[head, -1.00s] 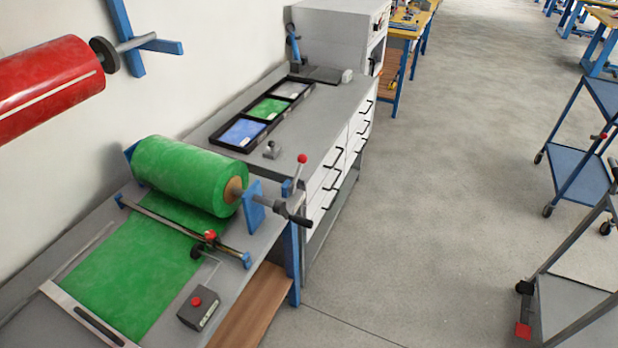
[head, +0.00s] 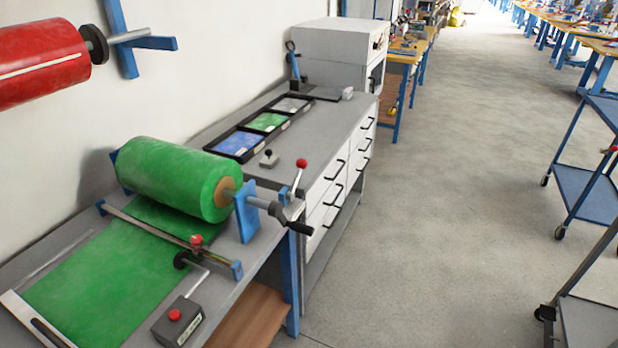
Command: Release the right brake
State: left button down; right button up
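A green film roll (head: 165,178) lies on a shaft at the near bench. At the right end of the shaft, beyond a blue bracket (head: 247,212), sits a grey hub (head: 290,210). A lever with a red ball (head: 302,164) stands up from this end, leaning slightly right. A black handle (head: 300,228) points down to the right from the hub. I cannot tell for certain which of these is the right brake. Neither of my grippers is in view.
A red roll (head: 40,62) hangs on the wall at upper left. A control box (head: 178,322) with a red button sits at the bench front. A drawer cabinet (head: 335,180) stands behind. Blue trolleys (head: 588,193) stand at right. The floor (head: 450,200) between is clear.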

aim_at(301, 164)
jog(key=i+l+z, duration=0.3)
jog(key=i, duration=0.45)
jog(key=i+z, duration=0.3)
jog(key=i, duration=0.45)
